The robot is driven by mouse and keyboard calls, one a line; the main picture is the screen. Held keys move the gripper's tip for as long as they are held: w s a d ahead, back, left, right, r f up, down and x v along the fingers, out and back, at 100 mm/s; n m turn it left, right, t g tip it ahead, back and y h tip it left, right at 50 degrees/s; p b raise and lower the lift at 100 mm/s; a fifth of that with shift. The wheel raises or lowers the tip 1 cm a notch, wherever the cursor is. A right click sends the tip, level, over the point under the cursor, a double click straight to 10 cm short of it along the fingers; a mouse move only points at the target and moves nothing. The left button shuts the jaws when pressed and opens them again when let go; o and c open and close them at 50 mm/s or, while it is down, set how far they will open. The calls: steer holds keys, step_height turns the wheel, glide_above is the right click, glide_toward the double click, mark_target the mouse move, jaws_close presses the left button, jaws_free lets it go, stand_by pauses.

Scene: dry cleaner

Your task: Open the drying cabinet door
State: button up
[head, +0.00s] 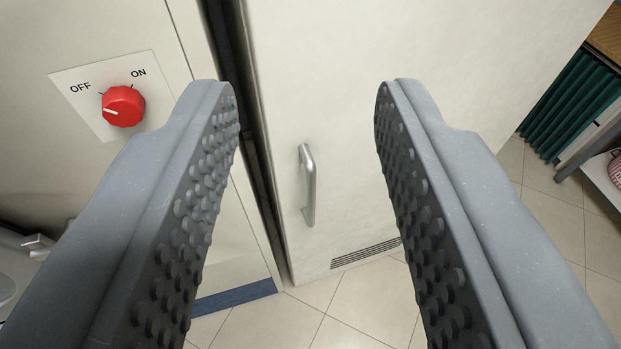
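The drying cabinet door (350,130) is a plain white panel in the middle of the head view. It looks closed or nearly so; a dark strip runs along its left edge. A silver bar handle (309,186) stands upright near that left edge. A slotted vent (366,252) is low on the door. My gripper (306,95) is wide open and empty. Its two grey studded fingers frame the handle left and right in the picture. The handle shows between them and appears beyond the fingertips, not touched.
A panel to the left carries a red knob (123,106) with OFF and ON marks. Tiled floor (370,310) shows below the door and is clear there. At the right stand a green curtain (572,105) and a white shelf (596,180). A grey metal piece shows at the far left.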

steer(key=w+d+f+m+g+y, duration=0.25)
steer(key=w+f, duration=0.25)
steer(key=f, duration=0.5)
steer(key=m+t+y, duration=0.3)
steer(key=m+y, duration=0.3)
steer(key=m, duration=2.2)
glide_toward(314, 195)
steer(key=shift+b+x, duration=0.45)
steer(key=shift+x, duration=5.05)
steer(key=shift+r, duration=0.1)
steer(key=shift+c, duration=0.2)
steer(key=shift+s, duration=0.1)
jaws_close()
